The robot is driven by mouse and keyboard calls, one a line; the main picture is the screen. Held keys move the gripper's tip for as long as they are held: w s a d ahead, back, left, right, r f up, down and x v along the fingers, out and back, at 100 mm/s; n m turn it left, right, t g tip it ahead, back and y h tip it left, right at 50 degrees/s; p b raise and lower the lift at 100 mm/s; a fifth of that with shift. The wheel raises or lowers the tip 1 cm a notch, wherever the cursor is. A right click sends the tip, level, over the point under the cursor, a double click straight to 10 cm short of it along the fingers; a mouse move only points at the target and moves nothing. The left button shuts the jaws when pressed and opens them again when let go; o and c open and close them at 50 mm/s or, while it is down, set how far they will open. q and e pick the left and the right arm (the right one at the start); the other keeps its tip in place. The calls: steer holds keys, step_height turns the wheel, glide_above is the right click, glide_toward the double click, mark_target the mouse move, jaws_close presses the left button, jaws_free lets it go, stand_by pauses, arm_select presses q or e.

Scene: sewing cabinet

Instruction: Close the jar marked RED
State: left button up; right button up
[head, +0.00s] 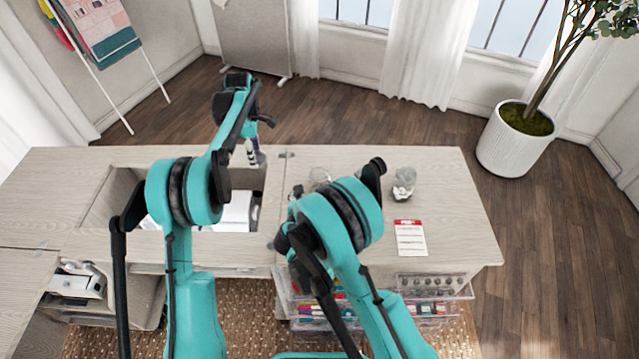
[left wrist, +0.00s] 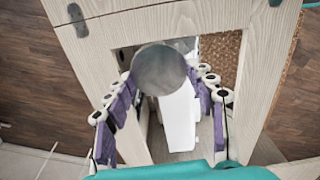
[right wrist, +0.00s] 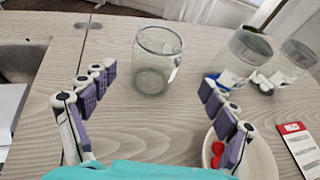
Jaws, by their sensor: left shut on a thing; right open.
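My left gripper (head: 255,155) is over the cabinet's open well. In the left wrist view its purple-padded fingers are shut on a round grey lid (left wrist: 158,70). My right gripper (right wrist: 157,80) is open and empty, its fingers apart on the near side of an open, empty-looking glass jar (right wrist: 155,60). Two more glass jars, a middle one (right wrist: 243,52) and a right one (right wrist: 293,62), are to the right, with blue and white items at them. A bowl (right wrist: 262,160) with red pieces sits by the right finger. I cannot read a RED marking on any jar.
A card with a red heading (head: 410,238) lies on the cabinet top's right part. The open well (head: 120,190) takes up the left part, with white things inside. Clear drawers (head: 430,287) stick out below the front edge. A potted plant (head: 515,140) stands behind right.

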mark_target(322, 175)
arm_select(q)
steer(key=shift+w+f+b, duration=0.1)
steer(key=shift+f+b, duration=0.6)
steer(key=shift+f, duration=0.05)
arm_select(e)
steer(key=x, duration=0.6)
steer(key=shift+w+f, duration=0.1)
arm_select(q)
steer(key=shift+r, duration=0.1)
arm_select(e)
steer(key=x, duration=0.1)
steer(key=b+x, duration=0.1)
steer(key=x, duration=0.3)
steer(key=shift+w+a+r+b, duration=0.2)
steer(key=shift+w+r+b, duration=0.1)
steer(key=shift+b, duration=0.05)
arm_select(q)
steer(key=shift+f, duration=0.9)
arm_select(e)
steer(key=shift+r, duration=0.1)
steer(key=c, duration=1.5)
